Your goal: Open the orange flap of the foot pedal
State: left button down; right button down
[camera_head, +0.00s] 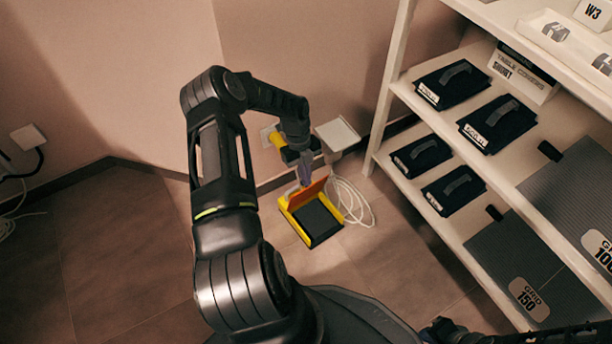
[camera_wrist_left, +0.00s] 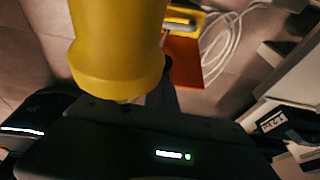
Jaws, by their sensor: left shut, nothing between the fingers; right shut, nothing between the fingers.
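The yellow foot pedal (camera_head: 328,241) sits on the floor near the wall, with a black tread plate (camera_head: 316,221) exposed in its frame. Its orange flap (camera_head: 307,195) stands raised at the far side of the tread. My left gripper (camera_head: 304,178) points down with its shut, empty fingers just behind the flap's upper edge; I cannot tell if they touch it. In the left wrist view the orange flap (camera_wrist_left: 183,62) is partly hidden by a yellow cylinder at my wrist. My right gripper (camera_head: 440,330) is dark, shut and partly cut off at the bottom edge.
A white cable (camera_head: 352,198) coils beside the pedal. A white wall-side box (camera_head: 337,134) is close behind my left gripper. A white shelf unit (camera_head: 409,105) with black packs stands to the right.

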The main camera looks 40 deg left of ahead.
pick_arm(q)
jog(key=shift+s+a+r+p, duration=0.15)
jog(key=shift+s+r+p, duration=0.05)
jog(key=shift+r+p, duration=0.1)
jog(key=shift+w+r, duration=0.1)
jog(key=shift+r, duration=0.15)
notch_tip(320, 180, up, 10)
jog(key=p, duration=0.3)
jog(key=shift+f+p, duration=0.2)
jog(key=shift+p, duration=0.15)
dwell(0.4)
